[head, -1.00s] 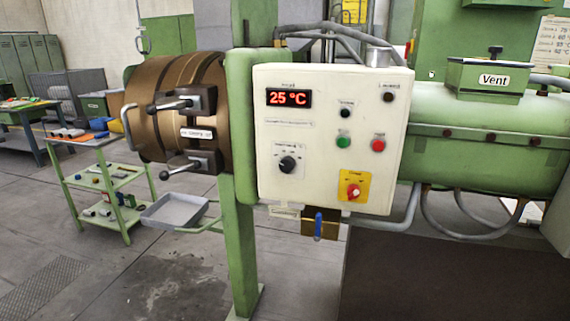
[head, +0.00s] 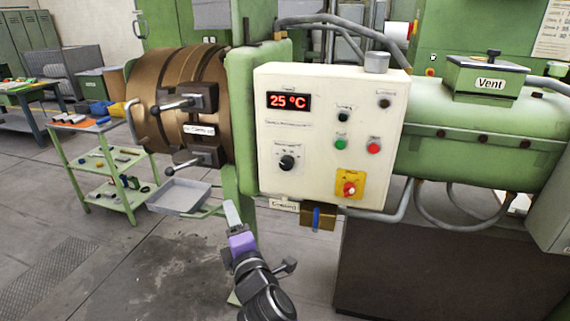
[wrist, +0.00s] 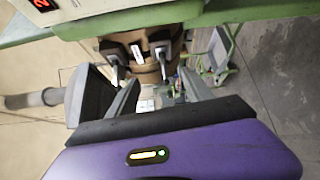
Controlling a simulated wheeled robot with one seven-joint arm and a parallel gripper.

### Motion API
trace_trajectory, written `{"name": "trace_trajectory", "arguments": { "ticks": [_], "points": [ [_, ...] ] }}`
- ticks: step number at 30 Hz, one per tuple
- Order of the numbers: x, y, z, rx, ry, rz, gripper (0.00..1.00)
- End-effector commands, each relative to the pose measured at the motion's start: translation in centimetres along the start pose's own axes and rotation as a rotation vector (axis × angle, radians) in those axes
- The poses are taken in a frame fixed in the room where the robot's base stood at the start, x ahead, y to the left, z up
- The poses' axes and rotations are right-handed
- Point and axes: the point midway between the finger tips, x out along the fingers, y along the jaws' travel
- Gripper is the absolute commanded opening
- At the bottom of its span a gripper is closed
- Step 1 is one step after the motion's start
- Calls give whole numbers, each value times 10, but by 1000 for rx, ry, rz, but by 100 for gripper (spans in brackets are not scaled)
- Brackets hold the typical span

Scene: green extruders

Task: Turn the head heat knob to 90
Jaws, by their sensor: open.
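The head heat knob (head: 287,163) is a black round dial with a white pointer on the cream control box (head: 325,190), below the red display (head: 289,101) that reads 25 °C. My gripper (head: 231,212) is in front of the machine, below and to the left of the box, apart from the knob. In the wrist view my gripper (wrist: 150,100) is open with nothing between its fingers. There the bronze head (wrist: 148,60) shows beyond the fingers, and a corner of the display (wrist: 42,5) is at the upper left. The knob is not seen in the wrist view.
The box also carries a green button (head: 341,144), a red button (head: 374,148) and a red switch on a yellow plate (head: 350,188). Two handles stick out of the bronze head. A grey tray (head: 179,196) and a green cart (head: 108,172) stand left. Open floor lies in front.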

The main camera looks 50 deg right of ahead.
Motion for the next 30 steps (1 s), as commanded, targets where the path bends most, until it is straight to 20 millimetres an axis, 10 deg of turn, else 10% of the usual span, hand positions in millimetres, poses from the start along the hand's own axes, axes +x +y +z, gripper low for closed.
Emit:
{"name": "trace_trajectory", "arguments": {
  "ticks": [6, 13, 30],
  "points": [
    [64, 62, 70, -708, -317, -106, 59],
    [50, 46, 118, -1261, -496, -412, 59],
    [77, 41, 159, -1427, -500, -530, 59]
  ]
}}
